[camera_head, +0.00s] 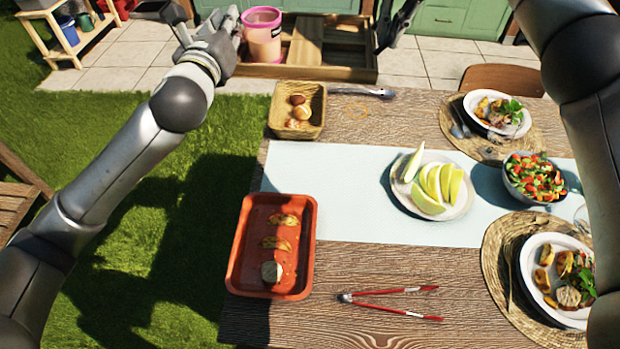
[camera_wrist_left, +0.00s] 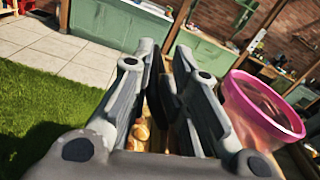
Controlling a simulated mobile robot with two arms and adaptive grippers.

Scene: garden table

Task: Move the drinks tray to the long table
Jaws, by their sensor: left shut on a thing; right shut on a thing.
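The drinks tray (camera_head: 318,73) is wooden, with raised edges and divided sections. It is in the head view at the top, beyond the far edge of the long table (camera_head: 360,262). A pink-rimmed pitcher (camera_head: 262,38) stands in its left part, and it also shows in the left wrist view (camera_wrist_left: 262,112). My left gripper (camera_head: 230,28) is shut on the tray's left side. My right gripper (camera_head: 393,25) is shut on the tray's right side. Both grips are partly hidden by the hands.
The table's near-left holds an orange dish (camera_head: 237,262), with a basket of rolls (camera_head: 318,112) behind it. A plate of melon (camera_head: 452,208), a salad bowl (camera_head: 530,185), filled plates and red tongs (camera_head: 395,292) occupy the rest. A wooden chair (camera_head: 500,77) stands at the far right.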

